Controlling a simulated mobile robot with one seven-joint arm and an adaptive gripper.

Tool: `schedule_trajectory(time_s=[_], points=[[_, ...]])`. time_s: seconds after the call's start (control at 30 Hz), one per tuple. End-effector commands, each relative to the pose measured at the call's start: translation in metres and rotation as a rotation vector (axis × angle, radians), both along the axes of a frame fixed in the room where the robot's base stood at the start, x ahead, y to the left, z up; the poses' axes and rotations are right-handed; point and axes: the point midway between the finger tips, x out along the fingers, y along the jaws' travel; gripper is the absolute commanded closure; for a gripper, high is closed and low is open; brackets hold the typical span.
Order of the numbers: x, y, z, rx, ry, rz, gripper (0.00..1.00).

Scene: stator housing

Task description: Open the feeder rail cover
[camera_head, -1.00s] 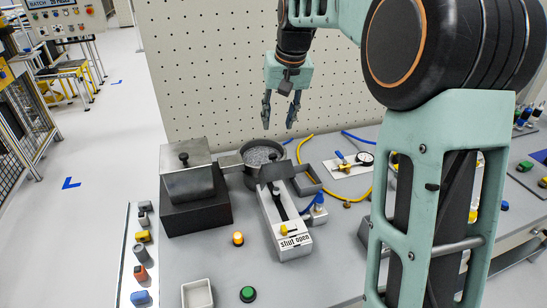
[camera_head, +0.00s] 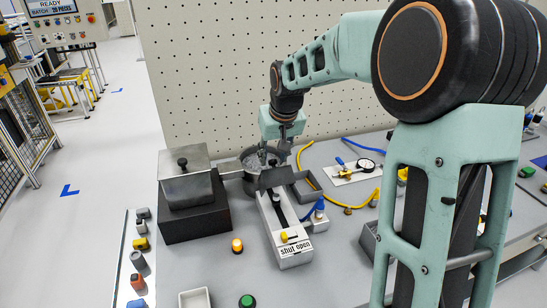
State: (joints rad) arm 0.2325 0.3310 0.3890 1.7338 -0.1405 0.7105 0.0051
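A pale feeder rail (camera_head: 285,243) with a dark lengthwise slot lies in mid-table. A dark plate (camera_head: 273,178) sits across the rail's far end, beside the round grey bowl (camera_head: 250,185). I cannot tell for sure which part is the cover. My gripper (camera_head: 276,153) points down at the bowl and the rail's far end. Its fingers look spread, with nothing seen between them. They are dark against the bowl, so contact cannot be told.
A metal box with a black knob (camera_head: 187,185) stands on a black block at left. An amber lamp (camera_head: 237,245) and green button (camera_head: 247,301) are in front.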

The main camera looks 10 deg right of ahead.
Motion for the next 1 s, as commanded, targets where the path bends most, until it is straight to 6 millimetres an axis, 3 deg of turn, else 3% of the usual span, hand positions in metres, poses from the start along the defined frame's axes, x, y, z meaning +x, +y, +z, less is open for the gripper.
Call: schedule_trajectory(time_s=[0.13,0.43,0.77,1.0], points=[[0.0041,0.0007,-0.0108,-0.001,0.001,0.001,0.66],[0.0051,0.0008,-0.0129,-0.001,0.000,0.001,0.66],[0.0050,0.0008,-0.0126,-0.001,0.000,0.000,1.00],[0.0049,0.0008,-0.0125,-0.001,0.000,0.000,1.00]])
